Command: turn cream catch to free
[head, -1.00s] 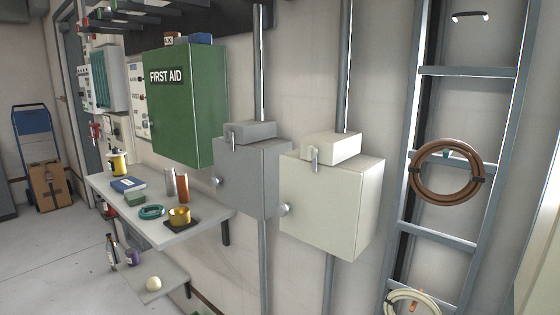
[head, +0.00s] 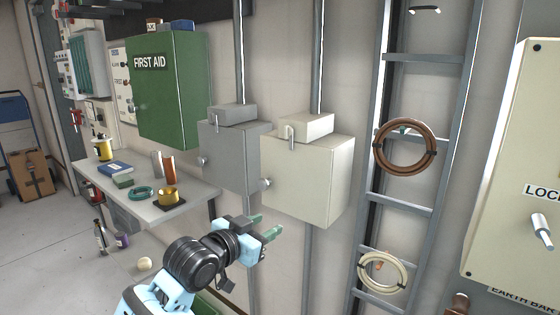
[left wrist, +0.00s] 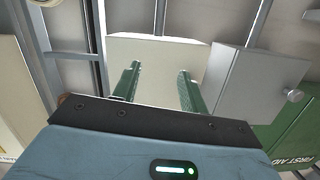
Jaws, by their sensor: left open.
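The cream box (head: 300,180) hangs on the wall in the middle of the head view, with a smaller cream block (head: 308,124) on top. The cream catch (head: 291,134), a small metal lever, hangs down at that block's front; a round knob (head: 266,184) sits on the box's left edge. My left gripper (head: 270,226) is open and empty, below and in front of the box, apart from it. In the left wrist view the cream box (left wrist: 155,50) lies beyond and between the two green fingers (left wrist: 157,86); the catch cannot be made out there. My right gripper is not in view.
A grey box (head: 228,155) with a similar catch hangs just left of the cream box. Further left are a green first aid cabinet (head: 168,95) and a shelf (head: 190,196) with small items. A ladder rack (head: 425,59) with coiled cables stands at right, then a cream panel (head: 510,130).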

